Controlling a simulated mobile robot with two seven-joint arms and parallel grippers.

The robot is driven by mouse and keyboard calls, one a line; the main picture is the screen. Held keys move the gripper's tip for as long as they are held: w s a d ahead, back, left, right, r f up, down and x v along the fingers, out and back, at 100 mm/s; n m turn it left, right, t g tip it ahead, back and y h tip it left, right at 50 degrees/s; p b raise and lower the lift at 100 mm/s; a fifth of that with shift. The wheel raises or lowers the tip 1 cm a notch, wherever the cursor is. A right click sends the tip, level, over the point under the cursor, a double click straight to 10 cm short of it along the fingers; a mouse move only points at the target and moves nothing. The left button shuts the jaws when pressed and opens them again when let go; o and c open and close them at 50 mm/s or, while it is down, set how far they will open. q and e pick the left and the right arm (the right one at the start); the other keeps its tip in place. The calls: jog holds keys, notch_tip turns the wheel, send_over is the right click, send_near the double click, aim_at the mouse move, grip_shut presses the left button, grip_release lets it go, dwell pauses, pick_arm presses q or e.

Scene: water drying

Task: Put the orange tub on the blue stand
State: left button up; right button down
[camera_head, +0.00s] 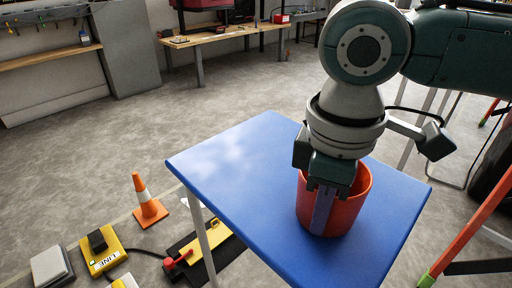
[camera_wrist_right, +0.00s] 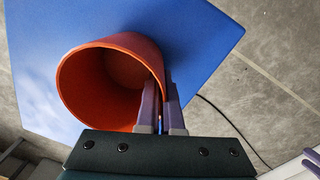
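The orange tub (camera_head: 348,217) is upright on the blue stand (camera_head: 240,165), toward its right front part, and appears to rest on the top. My right gripper (camera_head: 322,208) points down at the tub's near wall. In the right wrist view the tub (camera_wrist_right: 95,85) shows its open mouth, with the blue stand (camera_wrist_right: 200,35) behind it. There the right gripper's fingers (camera_wrist_right: 161,115) straddle the tub's wall, one inside and one outside, closed close against it. Purple finger-like parts, apparently my left gripper (camera_wrist_right: 312,160), show at the right edge, cut off by the frame.
An orange and white cone (camera_head: 147,200) and yellow floor devices (camera_head: 100,250) lie left of the stand. An orange ladder-like frame (camera_head: 470,232) stands at the right. A wooden workbench (camera_head: 225,36) is at the back. The stand's left part is clear.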

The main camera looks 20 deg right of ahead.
jog(key=c, duration=1.5)
grip_release()
jog(key=shift+f, duration=0.1)
jog(key=o, duration=0.4)
notch_tip(320, 180, up, 11)
jog(key=p, duration=0.6)
jog(key=s+a+f+m+t+y, duration=0.2)
jog(key=s+a+f+y, duration=0.15)
jog(key=s+a, duration=0.45)
jog(key=s+d+m+h, duration=0.1)
jog(key=s+d, duration=0.1)
jog(key=s+d+f+m+h, duration=0.1)
jog(key=s+d+m, duration=0.1)
jog(key=d, duration=0.1)
jog(key=s+d+m+t+h, duration=0.1)
jog(key=s+d+m, duration=0.1)
jog(key=d, duration=0.1)
jog(key=shift+d+f, duration=0.2)
jog(key=shift+f, duration=0.05)
